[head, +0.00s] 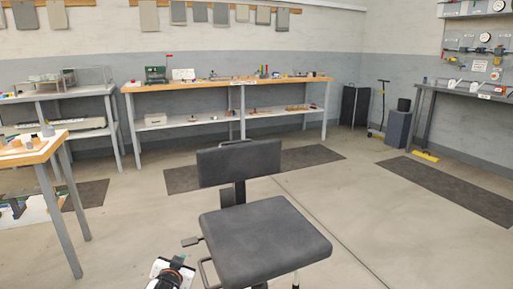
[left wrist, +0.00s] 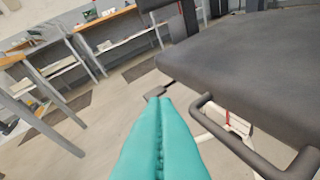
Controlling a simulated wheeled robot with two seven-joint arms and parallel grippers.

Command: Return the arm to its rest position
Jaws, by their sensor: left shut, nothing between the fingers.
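My left gripper (left wrist: 159,103) shows in the left wrist view as two teal fingers pressed together along their length, with nothing between them. In the head view part of my left arm and gripper (head: 178,260) shows at the bottom edge, just left of the chair. The black office chair (head: 262,235) stands close in front of me. In the left wrist view its seat (left wrist: 250,70) and a looped bar (left wrist: 240,150) are right of the fingers. The fingers appear apart from the chair. My right gripper is in neither view.
A wooden-topped table (head: 45,150) stands at the left. A long workbench (head: 225,82) with a lower shelf runs along the back wall, and another bench (head: 470,92) is at the right. Dark mats (head: 450,188) lie on the floor. Open floor (head: 400,235) is right of the chair.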

